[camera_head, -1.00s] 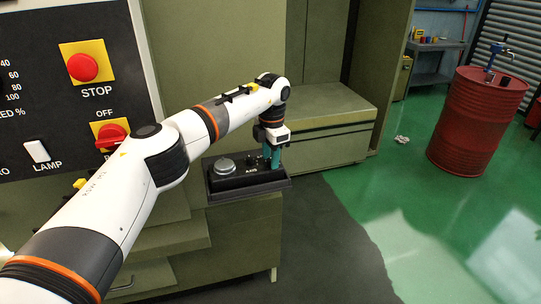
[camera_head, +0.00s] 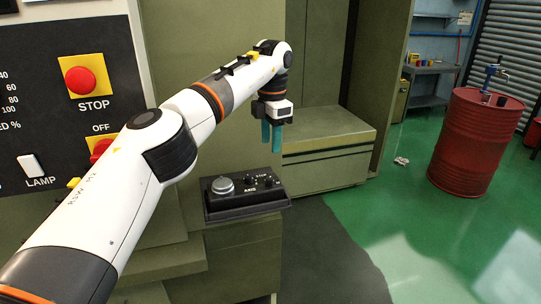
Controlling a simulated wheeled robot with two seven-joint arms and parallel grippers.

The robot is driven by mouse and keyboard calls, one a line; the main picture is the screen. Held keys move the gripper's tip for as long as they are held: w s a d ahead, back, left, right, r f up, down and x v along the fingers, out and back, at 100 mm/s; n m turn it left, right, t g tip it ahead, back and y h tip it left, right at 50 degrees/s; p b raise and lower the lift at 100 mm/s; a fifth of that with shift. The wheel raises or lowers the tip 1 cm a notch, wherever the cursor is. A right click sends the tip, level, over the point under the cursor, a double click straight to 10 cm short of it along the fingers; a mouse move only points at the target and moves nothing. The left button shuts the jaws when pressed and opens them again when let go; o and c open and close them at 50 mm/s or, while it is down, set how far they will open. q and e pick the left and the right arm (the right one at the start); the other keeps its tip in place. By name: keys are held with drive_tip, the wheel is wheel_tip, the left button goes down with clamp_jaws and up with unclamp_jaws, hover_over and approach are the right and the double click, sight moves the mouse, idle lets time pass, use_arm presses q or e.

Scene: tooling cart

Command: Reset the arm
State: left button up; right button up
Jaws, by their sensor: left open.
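My left gripper (camera_head: 272,137) hangs from the end of my left arm, with its two teal fingers pointing down. The fingers are apart and nothing shows between them. My right gripper is not in this view.
A large control panel (camera_head: 50,120) with a red STOP button (camera_head: 81,81) stands at the left. Green cabinets (camera_head: 330,135) are behind my arm. A red drum (camera_head: 470,145) stands on the open green floor at the right.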

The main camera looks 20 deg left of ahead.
use_arm(q)
drive_tip(key=shift+r, duration=0.4)
